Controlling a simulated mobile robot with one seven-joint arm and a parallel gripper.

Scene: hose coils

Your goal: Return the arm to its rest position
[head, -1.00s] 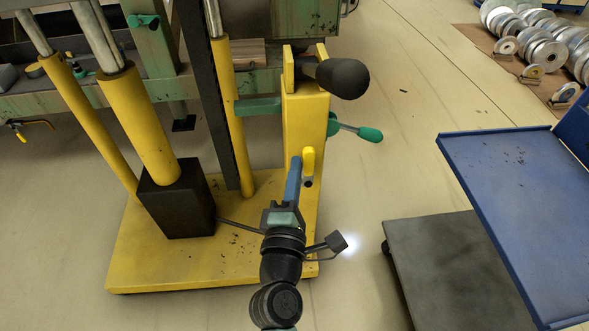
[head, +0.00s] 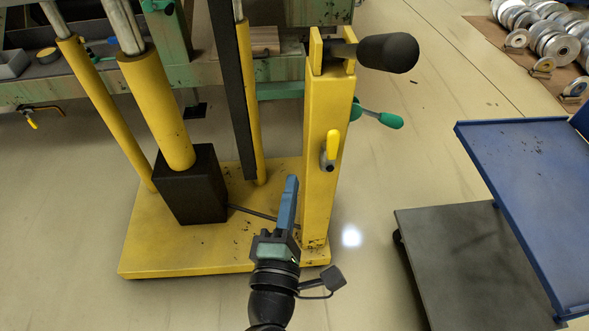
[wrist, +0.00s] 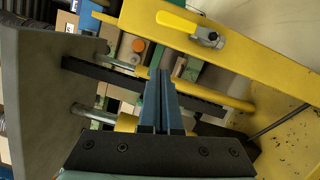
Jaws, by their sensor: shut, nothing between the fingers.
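My gripper (head: 289,190) has blue fingers and is shut and empty. In the head view it is in front of the yellow machine's base, left of the yellow post (head: 322,190). In the wrist view the two blue fingers (wrist: 168,85) lie side by side and point up the picture. A valve with a yellow handle (head: 332,146) is on the post, up and to the right of my gripper and apart from it. The valve also shows in the wrist view (wrist: 202,34).
The yellow base plate (head: 160,255) carries cylinders and a black block (head: 190,188). A thick black grip (head: 388,52) tops the post. A blue tray cart (head: 530,190) stands at right. Metal reels (head: 545,35) lie at the back right. Open floor lies between post and cart.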

